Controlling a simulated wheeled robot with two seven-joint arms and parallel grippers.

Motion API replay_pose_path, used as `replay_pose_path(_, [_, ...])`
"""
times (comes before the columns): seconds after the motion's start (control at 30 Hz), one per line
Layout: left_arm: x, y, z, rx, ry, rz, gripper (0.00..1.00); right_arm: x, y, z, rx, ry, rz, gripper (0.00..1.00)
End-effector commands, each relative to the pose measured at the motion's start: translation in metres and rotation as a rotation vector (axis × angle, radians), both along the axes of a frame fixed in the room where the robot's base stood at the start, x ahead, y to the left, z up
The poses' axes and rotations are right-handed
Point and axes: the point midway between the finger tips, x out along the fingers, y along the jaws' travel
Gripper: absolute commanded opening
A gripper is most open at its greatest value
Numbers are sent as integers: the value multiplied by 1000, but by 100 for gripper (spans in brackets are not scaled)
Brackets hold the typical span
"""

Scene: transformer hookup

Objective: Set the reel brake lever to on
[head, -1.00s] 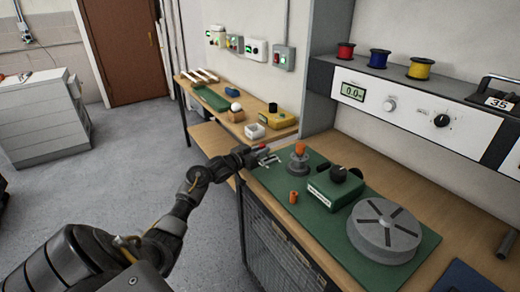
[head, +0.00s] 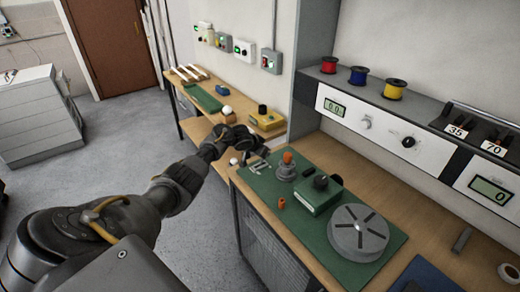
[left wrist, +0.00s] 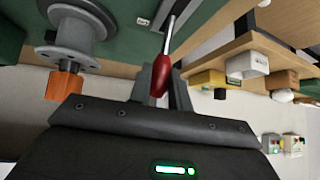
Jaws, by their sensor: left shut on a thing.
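The reel brake lever shows in the left wrist view as a metal rod with a red handle (left wrist: 161,76). My left gripper (left wrist: 161,98) is shut on the red handle. In the head view my left gripper (head: 256,146) is at the far left corner of the green mat, beyond a grey reel-like part with an orange top (head: 286,166). The arm and gripper hide the lever there. The orange-topped part is also in the left wrist view (left wrist: 72,38), apart from the gripper. My right gripper is not in view.
The green mat (head: 303,229) also holds a green box with a black knob (head: 314,197), a small orange piece (head: 281,203) and a grey slotted disc (head: 357,231). A side bench behind carries a yellow box (head: 266,119). An instrument panel (head: 385,130) borders the bench's back.

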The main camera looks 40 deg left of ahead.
Motion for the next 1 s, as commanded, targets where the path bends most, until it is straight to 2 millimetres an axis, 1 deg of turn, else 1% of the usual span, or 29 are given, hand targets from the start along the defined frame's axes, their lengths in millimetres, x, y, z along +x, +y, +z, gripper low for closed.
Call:
replay_pose_path(0.1, [6, -1, 1, 17, 54, 3, 0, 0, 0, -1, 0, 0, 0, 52])
replay_pose_path(0.37, [11, -3, -2, 38, 127, 1, 0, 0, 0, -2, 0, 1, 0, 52])
replay_pose_path(0.87, [12, -3, -3, 43, 141, 2, 0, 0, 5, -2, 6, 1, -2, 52])
replay_pose_path(0.9, [12, -3, -3, 43, 141, 1, 23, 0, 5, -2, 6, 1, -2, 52])
replay_pose_path(1.0, [12, -3, -3, 43, 141, 1, 36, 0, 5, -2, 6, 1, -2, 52])
